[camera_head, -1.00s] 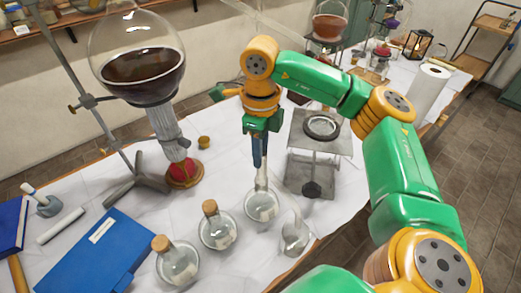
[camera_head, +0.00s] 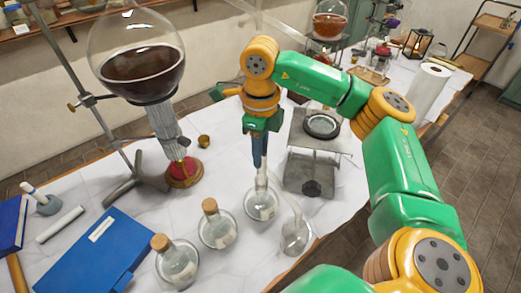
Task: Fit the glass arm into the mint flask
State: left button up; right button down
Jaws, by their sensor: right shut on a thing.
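My right gripper (camera_head: 260,163) points down above a clear round flask (camera_head: 261,207) with a pale label, right at its neck. It is shut on clear glass, which I take to be the glass arm (camera_head: 288,196). This thin tube curves from below the fingers down to the right, towards a small clear glass vessel (camera_head: 295,240). The fingers and the see-through glass hide whether the tube's end sits inside the flask's neck. No flask shows a clear mint colour, so I cannot tell which is the mint one. My left gripper is out of view.
Two corked flasks (camera_head: 217,230) (camera_head: 177,265) stand to the left. A big flask of brown liquid (camera_head: 142,75) stands behind them beside a metal stand. A lab jack (camera_head: 312,170) is behind right. A blue book (camera_head: 98,258) lies front left. The table edge is close on the right.

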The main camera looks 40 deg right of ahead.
jog(key=shift+c, duration=0.8)
grip_release()
jog(key=shift+r, duration=0.1)
notch_tip(320, 180, up, 7)
jog(key=p, duration=0.6)
